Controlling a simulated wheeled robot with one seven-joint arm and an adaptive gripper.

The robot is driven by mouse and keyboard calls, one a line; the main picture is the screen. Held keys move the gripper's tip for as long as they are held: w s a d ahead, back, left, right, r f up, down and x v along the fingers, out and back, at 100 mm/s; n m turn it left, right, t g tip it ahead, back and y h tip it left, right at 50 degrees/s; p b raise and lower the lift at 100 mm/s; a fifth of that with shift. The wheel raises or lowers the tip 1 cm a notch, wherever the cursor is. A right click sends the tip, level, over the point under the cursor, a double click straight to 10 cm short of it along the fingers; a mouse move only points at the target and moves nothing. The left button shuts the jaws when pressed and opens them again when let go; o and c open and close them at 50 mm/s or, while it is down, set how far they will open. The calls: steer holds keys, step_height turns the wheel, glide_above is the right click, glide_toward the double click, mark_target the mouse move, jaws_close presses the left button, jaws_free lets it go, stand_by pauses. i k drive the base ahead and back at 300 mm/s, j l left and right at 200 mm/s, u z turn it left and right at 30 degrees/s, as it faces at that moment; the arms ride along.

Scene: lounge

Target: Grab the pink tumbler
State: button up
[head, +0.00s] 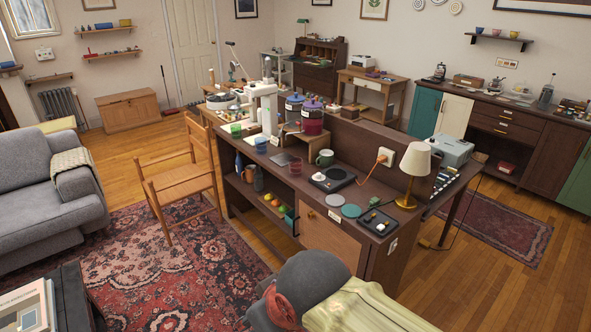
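A translucent pink tumbler (295,168) stands upright on the dark wooden desk (345,197), near its front edge. A blue tumbler (261,145) and a green tumbler (236,130) stand farther left along the same edge. My gripper is not in view.
A white upright apparatus (265,108) stands behind the blue tumbler. A wooden chair (180,190) stands left of the desk. A grey seat with a yellowish throw (350,307) fills the bottom foreground. Patterned rug (150,265) lies open before the desk.

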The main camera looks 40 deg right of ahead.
mark_target(296, 168)
steer(key=z, duration=0.35)
steer(key=i+z, duration=0.2)
steer(key=z, duration=0.25)
steer(key=i+z, duration=0.25)
steer(key=z, duration=0.15)
steer(key=i+j+z, duration=0.15)
steer(key=z, duration=0.3)
steer(key=i+j+z, duration=0.15)
steer(key=z, duration=0.3)
steer(key=i+j, duration=0.15)
steer(key=j, duration=0.15)
steer(key=i+j+z, duration=0.1)
steer(key=j, duration=0.25)
steer(key=i+j, duration=0.25)
steer(key=i+j+z, duration=0.1)
steer(key=j, duration=0.3)
steer(key=i+j, duration=0.2)
steer(key=j, duration=0.15)
